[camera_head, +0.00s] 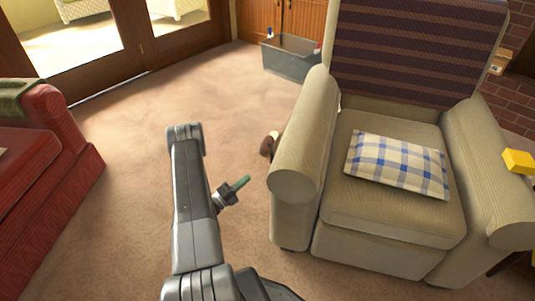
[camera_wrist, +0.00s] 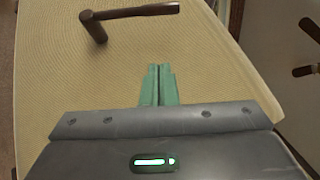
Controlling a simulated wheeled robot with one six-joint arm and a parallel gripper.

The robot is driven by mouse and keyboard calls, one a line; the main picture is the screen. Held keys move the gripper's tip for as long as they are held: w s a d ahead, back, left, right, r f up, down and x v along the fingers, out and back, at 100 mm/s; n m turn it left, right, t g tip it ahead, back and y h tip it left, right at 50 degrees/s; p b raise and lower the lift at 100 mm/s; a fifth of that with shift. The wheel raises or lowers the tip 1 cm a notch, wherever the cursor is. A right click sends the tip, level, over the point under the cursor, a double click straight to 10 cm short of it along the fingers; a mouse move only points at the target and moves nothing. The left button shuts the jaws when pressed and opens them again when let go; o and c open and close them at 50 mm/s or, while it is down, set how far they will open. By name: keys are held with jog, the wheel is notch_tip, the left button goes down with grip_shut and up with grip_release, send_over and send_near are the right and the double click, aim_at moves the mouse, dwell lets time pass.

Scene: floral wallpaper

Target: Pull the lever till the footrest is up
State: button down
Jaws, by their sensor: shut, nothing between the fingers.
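The beige recliner armchair (camera_head: 400,219) stands at the right in the head view, with its footrest panel (camera_head: 365,252) down against the front. A brown wooden lever (camera_head: 268,146) sticks out from the chair's left side, partly hidden by the armrest. My gripper (camera_head: 243,182) is left of the chair, apart from the lever. Its green fingers are shut and empty in the wrist view (camera_wrist: 158,84).
A red sofa (camera_head: 62,140) stands at the left. A grey bin (camera_head: 291,62) sits behind the chair by wooden cabinets. A plaid cushion (camera_head: 398,165) lies on the seat. The carpet (camera_head: 130,190) between sofa and chair is clear. A yellow block (camera_head: 518,161) shows at the right edge.

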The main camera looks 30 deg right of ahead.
jog(key=w+b+x, duration=0.2)
jog(key=b+x, duration=0.1)
jog(key=x, duration=0.9)
jog(key=shift+w+r, duration=0.4)
